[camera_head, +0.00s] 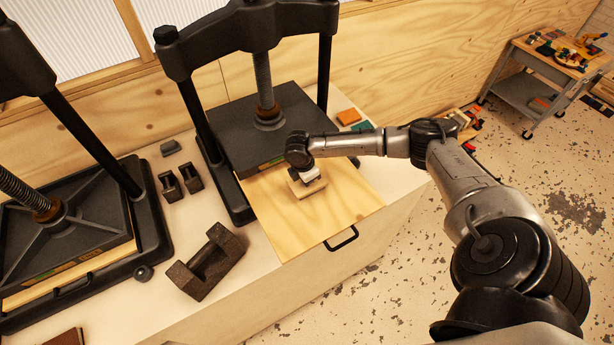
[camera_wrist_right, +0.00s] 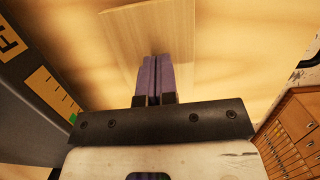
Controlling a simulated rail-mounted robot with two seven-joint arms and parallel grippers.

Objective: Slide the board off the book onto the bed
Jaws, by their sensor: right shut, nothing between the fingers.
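A pale wooden board (camera_head: 290,225) with a black handle (camera_head: 342,239) sticks out from the middle press, toward the front of the bench. My right gripper (camera_head: 308,183) is over the board, its fingers pointing down. In the right wrist view its purple fingers (camera_wrist_right: 154,80) are shut together with nothing between them, in front of wood (camera_wrist_right: 230,70). A paler rectangular patch (camera_wrist_right: 130,35) shows beyond the fingers; I cannot tell if it is a separate piece. Whether the fingertips touch the wood is unclear. No book can be made out under the board. My left gripper is out of view.
The press's dark plate (camera_head: 235,115) and posts stand close behind the gripper. A second press (camera_head: 70,220) is at the left. A dark metal weight (camera_head: 205,262) and two smaller ones (camera_head: 180,182) lie on the bench (camera_head: 285,300). A tool cart (camera_head: 540,75) stands far right.

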